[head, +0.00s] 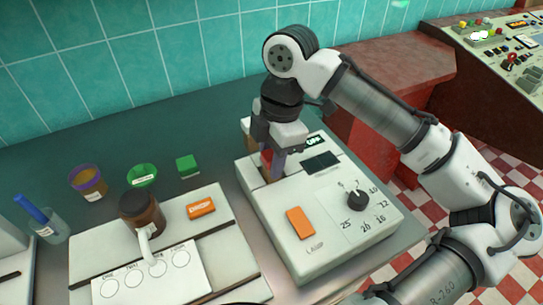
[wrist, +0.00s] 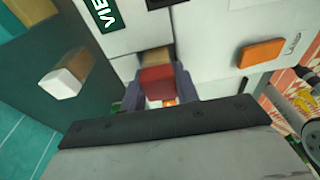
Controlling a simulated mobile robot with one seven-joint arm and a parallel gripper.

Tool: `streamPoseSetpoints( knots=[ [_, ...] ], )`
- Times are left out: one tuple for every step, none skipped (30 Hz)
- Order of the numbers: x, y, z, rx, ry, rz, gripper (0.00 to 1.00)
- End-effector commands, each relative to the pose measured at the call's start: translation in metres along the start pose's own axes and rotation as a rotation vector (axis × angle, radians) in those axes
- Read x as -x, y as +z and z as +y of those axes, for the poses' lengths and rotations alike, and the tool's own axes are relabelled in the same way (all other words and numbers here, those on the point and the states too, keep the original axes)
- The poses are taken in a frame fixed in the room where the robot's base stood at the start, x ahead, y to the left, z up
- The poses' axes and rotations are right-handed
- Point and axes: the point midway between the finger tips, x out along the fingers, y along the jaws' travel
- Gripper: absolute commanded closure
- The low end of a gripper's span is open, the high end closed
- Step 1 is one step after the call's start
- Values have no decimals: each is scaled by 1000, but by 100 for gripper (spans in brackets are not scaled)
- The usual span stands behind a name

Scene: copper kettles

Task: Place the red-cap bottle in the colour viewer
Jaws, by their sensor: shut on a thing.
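My gripper (head: 272,168) is shut on the red-cap bottle and points down over the left part of the white colour viewer. The red cap (head: 266,157) shows between the fingers in the head view. In the wrist view the red cap (wrist: 158,82) sits between the two grey fingers of my gripper (wrist: 160,92).
Left of the viewer, a pale board (head: 228,252) carries a brown bottle (head: 142,212) and an orange block (head: 201,208). Behind are a purple-rimmed jar (head: 88,182), a green dish (head: 142,175) and a green block (head: 187,166). A tiled wall (head: 130,60) bounds the back.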

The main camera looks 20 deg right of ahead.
Motion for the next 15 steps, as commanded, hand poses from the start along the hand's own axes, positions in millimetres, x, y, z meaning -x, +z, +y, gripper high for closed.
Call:
streamPoseSetpoints(
  knots=[
    [-1, 0, 0, 0, 1, 0, 93],
    [0, 0, 0, 0, 1, 0, 93],
    [0, 0, 0, 0, 1, 0, 93],
    [0, 0, 0, 0, 1, 0, 93],
    [0, 0, 0, 0, 1, 0, 93],
    [0, 0, 0, 0, 1, 0, 93],
    [0, 0, 0, 0, 0, 0, 93],
    [-1, 0, 0, 0, 0, 1, 93],
    [-3, 0, 0, 0, 0, 1, 93],
    [-4, 0, 0, 1, 0, 2, 93],
    [-4, 0, 0, 0, 0, 1, 68],
    [-3, 0, 0, 0, 0, 1, 63],
    [-3, 0, 0, 0, 0, 1, 59],
    [-3, 0, 0, 0, 0, 1, 55],
    [-3, 0, 0, 0, 0, 1, 50]
  ],
)
